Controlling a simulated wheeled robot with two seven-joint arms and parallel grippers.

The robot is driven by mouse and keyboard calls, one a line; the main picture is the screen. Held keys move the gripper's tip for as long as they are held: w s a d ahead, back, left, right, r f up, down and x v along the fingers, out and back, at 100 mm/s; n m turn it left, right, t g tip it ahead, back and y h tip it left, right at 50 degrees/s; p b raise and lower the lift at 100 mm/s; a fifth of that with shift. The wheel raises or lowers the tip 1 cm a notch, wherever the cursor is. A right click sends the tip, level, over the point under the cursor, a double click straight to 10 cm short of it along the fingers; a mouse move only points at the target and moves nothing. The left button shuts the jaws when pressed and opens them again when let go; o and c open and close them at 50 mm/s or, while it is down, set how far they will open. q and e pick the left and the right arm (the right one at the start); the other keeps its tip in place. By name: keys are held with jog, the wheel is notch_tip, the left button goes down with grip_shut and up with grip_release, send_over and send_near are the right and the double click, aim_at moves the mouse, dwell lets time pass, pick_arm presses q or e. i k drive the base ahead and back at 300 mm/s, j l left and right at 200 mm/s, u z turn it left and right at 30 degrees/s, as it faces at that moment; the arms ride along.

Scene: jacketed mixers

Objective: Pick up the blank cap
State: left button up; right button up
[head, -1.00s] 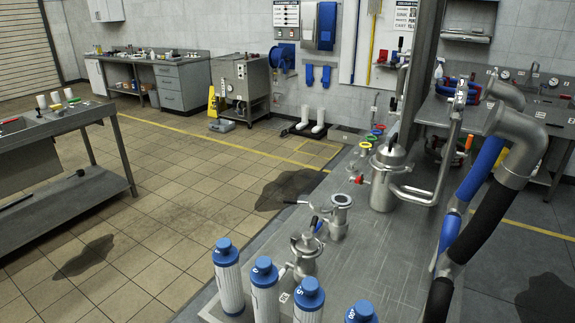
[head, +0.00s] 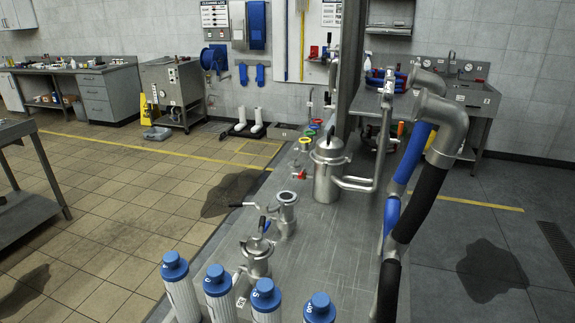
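I cannot make out a blank cap for certain in the head view. The steel bench (head: 325,240) carries a lidded steel vessel (head: 327,170) with a side pipe. Nearer stand an open-topped steel fitting (head: 286,212) with a dark round mouth and a small clamped steel vessel (head: 257,257) with a handle on top. Several small coloured rings (head: 312,130) lie near the bench's far end. Neither of my grippers is in view.
Several blue-capped white cartridges (head: 218,294) stand along the bench's near edge. Thick elbowed pipes with blue and black sleeves (head: 418,203) rise on the bench's right. Dark wet patches (head: 233,190) mark the tiled floor. A grey table (head: 25,205) stands at the left.

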aim_at(293, 164)
jog(key=j+z, duration=0.15)
jog(key=j, duration=1.45)
jog(key=i+j+z, duration=0.15)
jog(key=j+z, duration=0.15)
jog(key=j, duration=0.7)
jog(key=j+z, duration=0.25)
jog(key=j, duration=0.8)
jog(key=i+j+z, duration=0.15)
jog(key=j, duration=0.15)
jog(key=i+j+z, duration=0.1)
jog(key=j, duration=0.25)
jog(key=i+j+z, duration=0.15)
jog(key=j, duration=0.2)
jog(key=i+j+z, duration=0.15)
jog(key=j, duration=0.25)
jog(key=i+j+z, duration=0.5)
jog(key=i+j, duration=0.8)
jog(key=i, duration=0.3)
